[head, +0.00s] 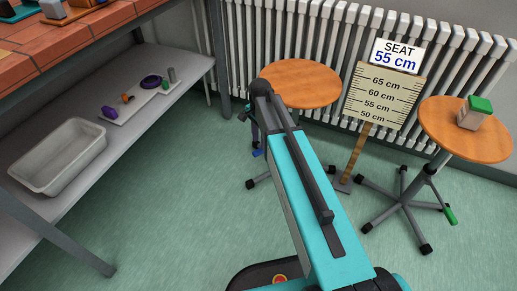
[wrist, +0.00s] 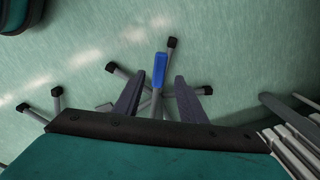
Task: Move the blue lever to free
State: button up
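The blue lever (wrist: 160,70) shows in the wrist view on a grey rod, above the dark feet of a stool base. My gripper (wrist: 158,82) is open, with one dark finger on each side of the lever. No contact between fingers and lever is visible. In the head view the blue lever (head: 257,153) is a small spot below the left stool's round wooden seat (head: 305,82). My arm covers most of that stool's column, and my gripper is mostly hidden there.
A second stool (head: 480,135) at the right has a green lever (head: 450,215) and carries a green-topped block (head: 474,113). A height gauge (head: 383,95) with a "SEAT 55 cm" sign (head: 396,56) stands between the stools. A radiator (head: 285,35) is behind; a bench shelf (head: 150,62) is left.

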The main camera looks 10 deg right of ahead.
aim_at(259, 149)
jog(key=shift+f+b, duration=0.7)
jog(key=shift+f, duration=1.6)
grip_shut()
jog(key=shift+a, duration=0.35)
jog(key=shift+d, duration=0.15)
